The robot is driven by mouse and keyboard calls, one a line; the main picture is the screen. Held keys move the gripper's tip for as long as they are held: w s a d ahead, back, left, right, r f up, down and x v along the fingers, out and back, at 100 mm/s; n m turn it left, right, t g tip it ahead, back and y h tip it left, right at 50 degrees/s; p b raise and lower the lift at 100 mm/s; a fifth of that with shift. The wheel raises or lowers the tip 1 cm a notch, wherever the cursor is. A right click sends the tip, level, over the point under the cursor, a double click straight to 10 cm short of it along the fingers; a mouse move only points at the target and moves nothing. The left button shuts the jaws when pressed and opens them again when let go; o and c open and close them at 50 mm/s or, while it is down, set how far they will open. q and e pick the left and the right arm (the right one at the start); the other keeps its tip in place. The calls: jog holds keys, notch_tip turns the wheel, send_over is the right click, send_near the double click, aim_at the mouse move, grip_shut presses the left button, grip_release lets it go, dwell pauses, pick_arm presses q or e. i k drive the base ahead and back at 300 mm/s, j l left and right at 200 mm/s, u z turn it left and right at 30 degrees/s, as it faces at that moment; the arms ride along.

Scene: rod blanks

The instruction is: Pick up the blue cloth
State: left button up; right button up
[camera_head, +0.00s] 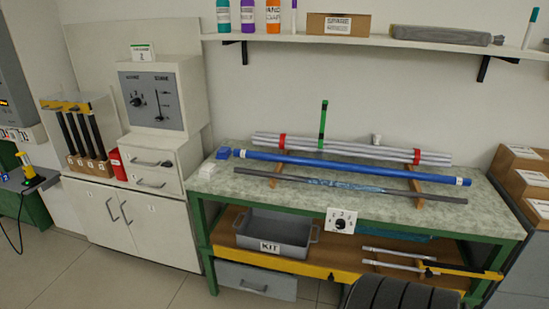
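No item is certain to be the blue cloth. A small, dark blue, block-like item (223,153) lies at the left end of the green-framed bench top. A crumpled light-blue patch (345,186) lies along the middle of a dark rod (420,195) on the bench; I cannot tell if it is cloth or film. A dark teal-blue item (395,234) shows partly under the right half of the bench top. Neither of my grippers shows in this view.
The bench top (480,195) also carries a long blue tube (340,166) and grey rods (350,149) with red bands. A grey KIT bin (275,232) and pale rods (395,252) rest on the lower shelf. White cabinets stand left, boxes right. A ridged black object (400,295) is at the bottom.

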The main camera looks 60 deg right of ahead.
aim_at(224, 153)
jog(key=z, duration=1.4)
